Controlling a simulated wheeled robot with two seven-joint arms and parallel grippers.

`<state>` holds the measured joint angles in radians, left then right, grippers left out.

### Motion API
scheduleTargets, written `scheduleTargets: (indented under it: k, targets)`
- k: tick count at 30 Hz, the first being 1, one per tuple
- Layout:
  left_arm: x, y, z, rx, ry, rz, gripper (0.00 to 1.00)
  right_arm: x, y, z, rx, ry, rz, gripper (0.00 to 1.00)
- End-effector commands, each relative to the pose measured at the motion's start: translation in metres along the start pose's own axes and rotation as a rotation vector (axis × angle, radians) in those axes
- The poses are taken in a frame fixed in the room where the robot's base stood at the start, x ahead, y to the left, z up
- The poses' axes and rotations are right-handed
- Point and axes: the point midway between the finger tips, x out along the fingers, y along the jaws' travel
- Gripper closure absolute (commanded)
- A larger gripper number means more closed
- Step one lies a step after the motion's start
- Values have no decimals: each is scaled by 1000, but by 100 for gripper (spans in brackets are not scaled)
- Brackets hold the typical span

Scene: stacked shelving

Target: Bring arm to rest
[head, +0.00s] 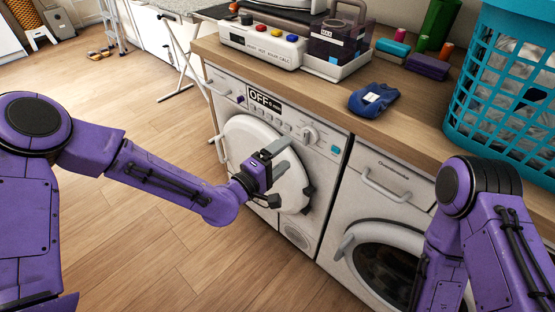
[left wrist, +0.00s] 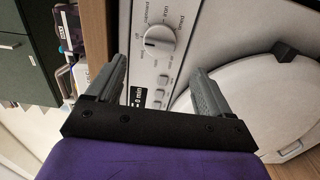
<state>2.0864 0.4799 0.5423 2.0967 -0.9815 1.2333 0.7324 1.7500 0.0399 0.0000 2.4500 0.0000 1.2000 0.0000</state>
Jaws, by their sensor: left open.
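My left arm reaches in from the left in the head view. My left gripper (head: 274,159) is in front of the left machine's round white door (head: 250,141), with its fingers apart and nothing between them. In the left wrist view the two grey fingers of the gripper (left wrist: 162,85) are spread, pointing toward the machine's control panel (left wrist: 151,62). I cannot tell whether the gripper touches the door. My right arm shows at the lower right of the head view; its gripper is out of the picture.
A wooden counter (head: 410,137) runs above the machines. A second front-loader (head: 375,206) stands at the right. The wooden floor at left is open.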

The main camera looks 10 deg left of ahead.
Motion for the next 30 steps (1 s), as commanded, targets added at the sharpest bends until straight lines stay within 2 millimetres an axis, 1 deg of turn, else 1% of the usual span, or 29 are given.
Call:
scheduleTargets:
  k: [1,3,6,20,22,23,24,26,27,29,30]
  targets:
    - [-8,0,-1,-1,2,0,19,1,0,0,0,0,0,100]
    - [-17,0,0,1,1,0,19,1,0,0,0,0,0,100]
    - [-22,0,0,0,0,0,19,1,0,0,0,0,0,100]
    - [-22,0,0,6,0,0,19,1,0,0,0,0,0,100]
    - [-23,-2,-1,53,6,-7,19,1,0,0,0,0,0,100]
    - [-24,-6,-4,86,26,-28,19,1,0,0,0,0,0,100]
    - [-32,-22,-11,127,72,-98,19,1,0,1,0,0,0,100]
    - [-54,-60,-16,189,120,-255,19,-3,0,-1,0,0,0,100]
    - [-74,-87,-17,227,139,-377,19,-8,1,-3,0,0,0,100]
    - [-113,-126,-17,284,153,-565,19,-16,2,-7,0,0,0,100]
    - [-142,-149,-17,320,156,-689,19,-21,2,-9,0,0,0,100]
